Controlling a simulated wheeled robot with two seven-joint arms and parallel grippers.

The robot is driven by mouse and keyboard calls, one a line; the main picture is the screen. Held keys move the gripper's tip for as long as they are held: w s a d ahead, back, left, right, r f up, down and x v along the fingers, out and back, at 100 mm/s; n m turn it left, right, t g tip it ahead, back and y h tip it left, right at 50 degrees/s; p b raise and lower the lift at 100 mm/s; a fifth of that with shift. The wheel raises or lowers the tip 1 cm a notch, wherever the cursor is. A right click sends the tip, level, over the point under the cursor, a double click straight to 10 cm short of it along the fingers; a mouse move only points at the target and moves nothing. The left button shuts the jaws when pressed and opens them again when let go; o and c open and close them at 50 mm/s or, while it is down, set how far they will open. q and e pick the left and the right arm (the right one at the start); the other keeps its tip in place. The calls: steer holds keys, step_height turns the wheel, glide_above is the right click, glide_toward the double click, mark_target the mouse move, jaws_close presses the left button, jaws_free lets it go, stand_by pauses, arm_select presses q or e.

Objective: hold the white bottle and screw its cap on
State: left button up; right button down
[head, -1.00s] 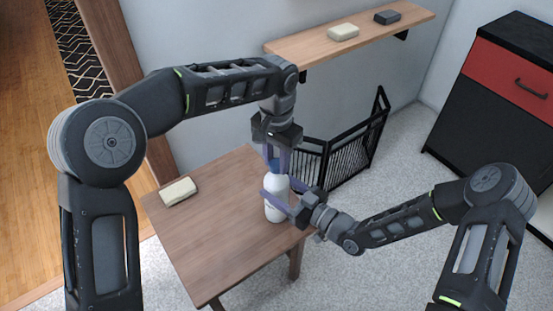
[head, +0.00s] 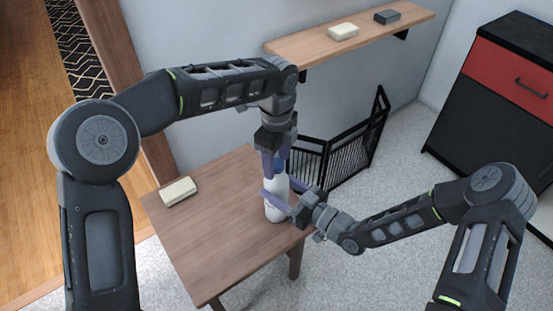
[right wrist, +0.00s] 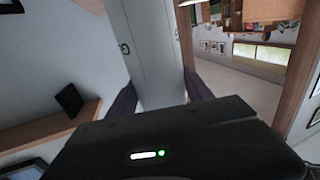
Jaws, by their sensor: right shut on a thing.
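The white bottle (head: 275,213) stands upright near the right edge of the small wooden table (head: 215,240). My right gripper (head: 279,191) comes in from the right and is shut on the bottle's body. Its fingers also show in the right wrist view (right wrist: 160,95), with a pale shape between them that I cannot clearly tell from the background. My left gripper (head: 274,165) points straight down over the bottle's top, its fingers at the cap's height. A bit of blue shows there, but the fingers hide the cap, and their grip on it is unclear.
A cream block (head: 178,191) lies at the table's back left. A wall shelf (head: 300,46) holds another cream block (head: 343,32) and a dark block (head: 387,17). A black wire rack (head: 350,150) stands behind the table. The table's left and front are clear.

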arm_select(q)
steer(key=shift+r, duration=0.15)
step_height(320, 180, up, 7)
steer(key=shift+r, duration=0.15)
stand_by(0.5)
arm_select(e)
steer(key=shift+c, duration=1.6)
jaws_free()
steer(key=v, duration=0.7)
steer(key=shift+s+d, duration=0.25)
steer(key=shift+d, duration=0.1)
